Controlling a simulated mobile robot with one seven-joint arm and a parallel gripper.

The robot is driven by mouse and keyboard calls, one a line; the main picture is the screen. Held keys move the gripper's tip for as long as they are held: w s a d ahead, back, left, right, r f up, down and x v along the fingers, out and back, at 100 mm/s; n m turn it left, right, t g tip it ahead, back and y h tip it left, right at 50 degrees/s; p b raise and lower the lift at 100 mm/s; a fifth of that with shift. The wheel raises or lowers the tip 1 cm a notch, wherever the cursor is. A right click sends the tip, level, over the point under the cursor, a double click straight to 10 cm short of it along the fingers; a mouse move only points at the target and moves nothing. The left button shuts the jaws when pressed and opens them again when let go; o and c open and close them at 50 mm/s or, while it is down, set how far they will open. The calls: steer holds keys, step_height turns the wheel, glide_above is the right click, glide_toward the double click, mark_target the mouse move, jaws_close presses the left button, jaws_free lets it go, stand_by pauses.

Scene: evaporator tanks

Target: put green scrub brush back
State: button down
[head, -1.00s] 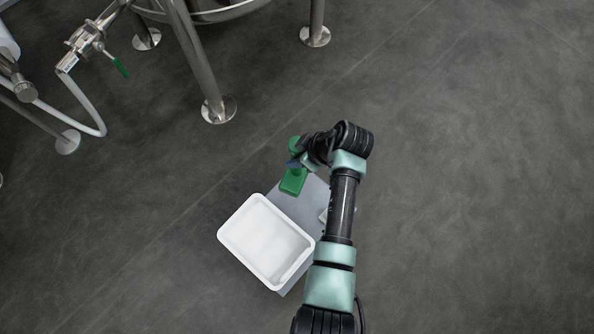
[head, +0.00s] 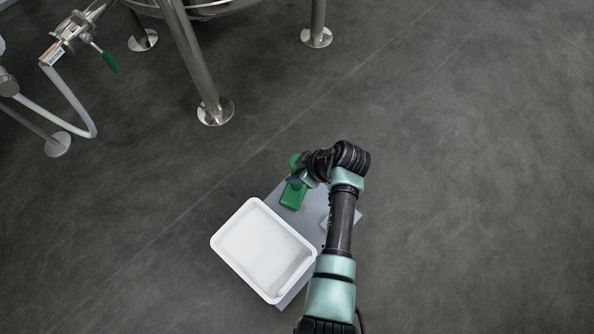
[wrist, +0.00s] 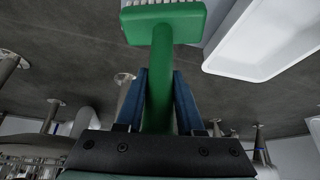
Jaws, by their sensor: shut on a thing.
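The green scrub brush (head: 293,194) is in my gripper (head: 296,180), near the far corner of the grey platform in the head view. In the wrist view, the brush (wrist: 165,22) has a green block head with pale bristles, and its handle stands between the two blue fingers of my gripper (wrist: 160,92). My gripper is shut on that handle. The white tray (head: 218,243) is empty and sits on the platform, to the left of and nearer than the brush; its corner also shows in the wrist view (wrist: 262,72). The brush is outside the tray.
The grey platform (head: 312,204) shows around the tray and under the brush and arm. Steel tank legs (head: 207,85) with round feet stand on the dark floor at the back. A hose and a green-handled valve (head: 108,62) are at the upper left. The floor on the right is clear.

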steer(key=c, duration=0.5)
jaws_free()
steer(key=p+v, duration=0.8)
steer(key=v, duration=0.4)
